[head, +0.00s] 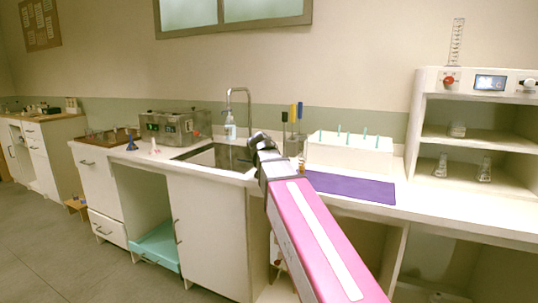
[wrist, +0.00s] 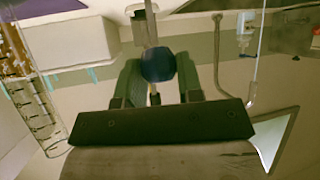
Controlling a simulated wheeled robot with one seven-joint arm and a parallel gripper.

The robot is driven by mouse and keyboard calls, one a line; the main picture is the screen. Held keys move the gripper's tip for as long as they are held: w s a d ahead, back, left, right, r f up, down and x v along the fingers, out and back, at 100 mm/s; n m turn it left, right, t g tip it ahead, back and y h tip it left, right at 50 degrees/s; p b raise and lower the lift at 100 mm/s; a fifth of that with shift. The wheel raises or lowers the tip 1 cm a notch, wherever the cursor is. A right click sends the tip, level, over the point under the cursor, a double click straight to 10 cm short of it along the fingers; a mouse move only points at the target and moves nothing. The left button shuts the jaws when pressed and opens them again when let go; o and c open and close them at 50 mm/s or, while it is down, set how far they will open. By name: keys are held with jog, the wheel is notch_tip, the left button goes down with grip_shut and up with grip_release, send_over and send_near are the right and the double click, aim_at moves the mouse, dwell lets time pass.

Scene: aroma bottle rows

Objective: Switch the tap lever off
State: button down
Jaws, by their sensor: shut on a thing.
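The tap lever shows in the wrist view, which is upside down, as a dark blue round knob (wrist: 158,66) on a thin stalk that joins a pale fitting. The two dark green fingers of my gripper (wrist: 158,84) stand on either side of the knob and are shut on it. In the head view my gripper (head: 256,140) is at the right rear side of the sink (head: 212,157), and it hides the lever there. The tall curved tap spout (head: 238,90) rises behind the sink, and it also shows in the wrist view (wrist: 217,55).
A soap bottle (head: 230,128) stands beside the spout. Tools with coloured handles (head: 292,113) stand close right of my gripper. A white box with teal pegs (head: 348,150) and a purple mat (head: 350,187) lie further right. A grey metal bath (head: 175,128) stands left of the sink.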

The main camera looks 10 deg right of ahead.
jog(key=shift+s+a+f, duration=0.55)
jog(key=shift+s, duration=0.2)
jog(key=c, duration=0.8)
grip_release()
jog(key=shift+s+a+r, duration=0.15)
jog(key=shift+s+r, duration=0.15)
jog(key=shift+s, duration=0.15)
jog(key=v, duration=0.9)
jog(key=shift+s+a+r, duration=0.15)
jog(key=shift+s+r, duration=0.05)
jog(key=shift+s, duration=0.1)
